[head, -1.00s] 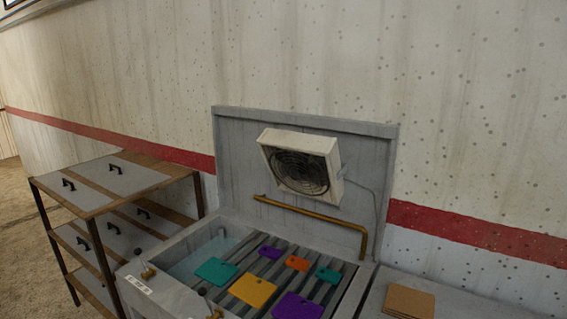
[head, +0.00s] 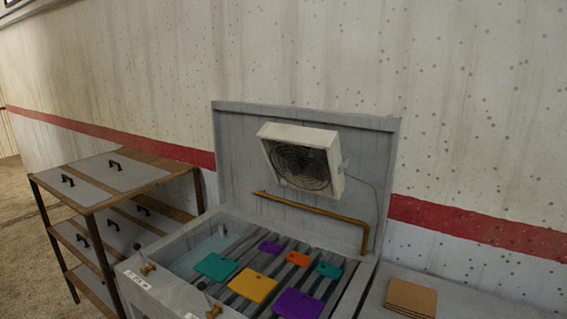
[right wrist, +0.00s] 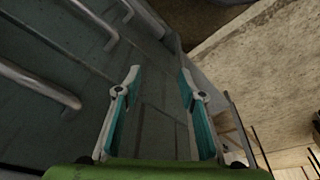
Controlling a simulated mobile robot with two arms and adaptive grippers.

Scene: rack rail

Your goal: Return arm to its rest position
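My right gripper (right wrist: 158,75) shows in the right wrist view with its two teal-and-white fingers spread apart and nothing between them. Behind it are grey surfaces with metal bar-like handles on the left. Neither of my arms shows in the head view, and my left gripper is in no view.
In the head view a grey basin (head: 180,299) with slats carries several coloured plates, such as a yellow one (head: 252,285). A fan (head: 300,160) is on its raised back panel. A drawer rack (head: 98,207) stands at left. Brown sheets (head: 411,297) lie at right.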

